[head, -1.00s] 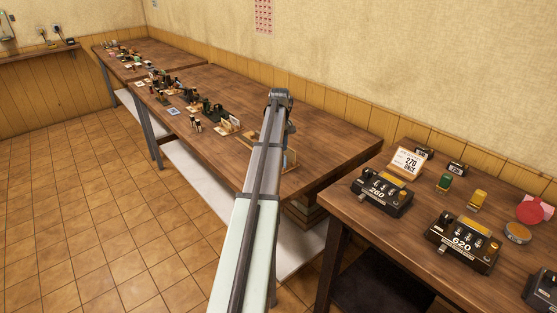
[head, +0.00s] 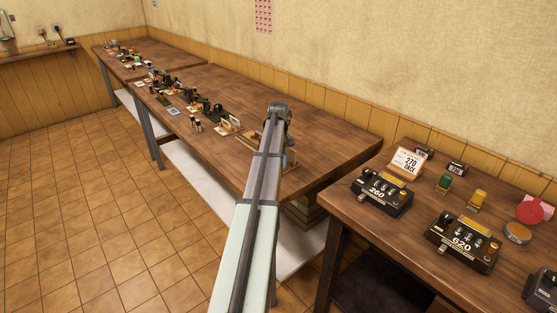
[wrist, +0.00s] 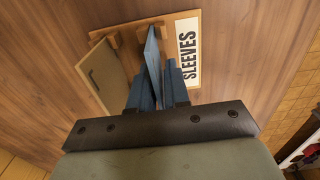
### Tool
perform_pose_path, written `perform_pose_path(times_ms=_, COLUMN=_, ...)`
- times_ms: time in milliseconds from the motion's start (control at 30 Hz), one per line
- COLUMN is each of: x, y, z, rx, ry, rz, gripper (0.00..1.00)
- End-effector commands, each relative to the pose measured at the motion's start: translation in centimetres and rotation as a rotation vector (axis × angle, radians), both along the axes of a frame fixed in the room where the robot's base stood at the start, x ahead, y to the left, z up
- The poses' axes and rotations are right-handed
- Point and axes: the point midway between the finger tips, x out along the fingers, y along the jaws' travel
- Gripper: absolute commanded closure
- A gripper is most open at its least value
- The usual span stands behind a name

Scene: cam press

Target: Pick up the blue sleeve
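In the wrist view, a thin blue sleeve (wrist: 152,50) stands nearly edge-on beside a white SLEEVES label (wrist: 187,50). My gripper (wrist: 160,84) reaches down to it, with one bluish finger on each side of the sleeve. The gap between the fingers is narrow, and I cannot tell whether they touch the sleeve. An olive-brown flat piece (wrist: 104,75) leans to the left of it, by a wooden holder (wrist: 128,27). In the head view my arm covers the gripper and most of the sleeve holder.
The holder stands near the front edge of the long wooden table (head: 325,140). Several small stands and items line the table to the left. A nearer table at right holds black boxes, one marked 260 (head: 382,193) and one marked 620 (head: 463,243). The table's right part is clear.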

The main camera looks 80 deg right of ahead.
Motion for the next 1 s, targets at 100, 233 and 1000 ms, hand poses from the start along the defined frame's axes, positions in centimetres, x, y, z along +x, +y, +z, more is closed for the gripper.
perform_pose_path(times_ms=100, x=0.0, y=0.0, z=0.0, rx=0.000, ry=0.000, rz=0.000, gripper=0.96)
perform_pose_path(times_ms=233, x=0.0, y=0.0, z=0.0, rx=0.000, ry=0.000, rz=0.000, gripper=1.00)
perform_pose_path(times_ms=1000, x=0.0, y=-0.1, z=5.4, rx=-0.001, ry=0.000, rz=0.000, gripper=1.00)
